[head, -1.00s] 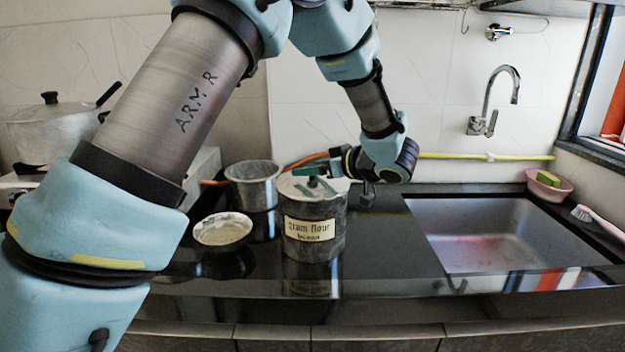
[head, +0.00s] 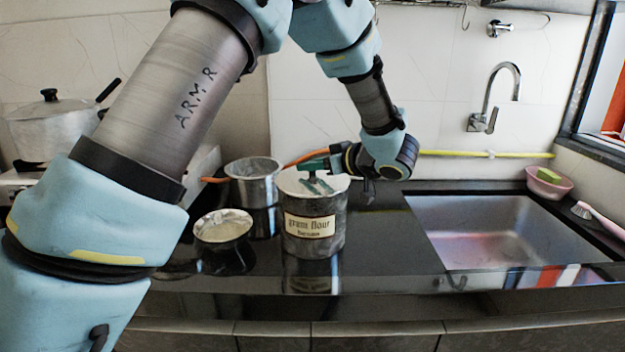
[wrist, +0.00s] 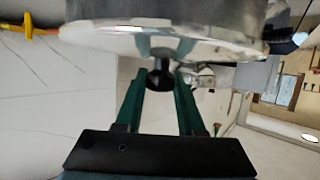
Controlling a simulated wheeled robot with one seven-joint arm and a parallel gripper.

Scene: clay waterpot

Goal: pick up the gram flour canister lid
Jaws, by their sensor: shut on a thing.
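The gram flour canister (head: 314,232) is a grey metal cylinder with a cream label, standing upright on the black counter. Its pale metal lid (head: 290,182) sits on top and also shows from close up in the wrist view (wrist: 110,38). The lid's dark knob (wrist: 160,78) is between the green fingers of my gripper (wrist: 160,82). In the head view my gripper (head: 316,182) reaches in from the right over the lid, with its fingers across the lid's centre and hiding most of the knob. I see no gap between lid and canister.
A small bowl (head: 222,226) and a metal pot (head: 254,184) stand left of the canister. The sink (head: 490,235) is to the right, with a pink bowl (head: 548,185) at its far corner. An orange hose runs behind. Counter between canister and sink is clear.

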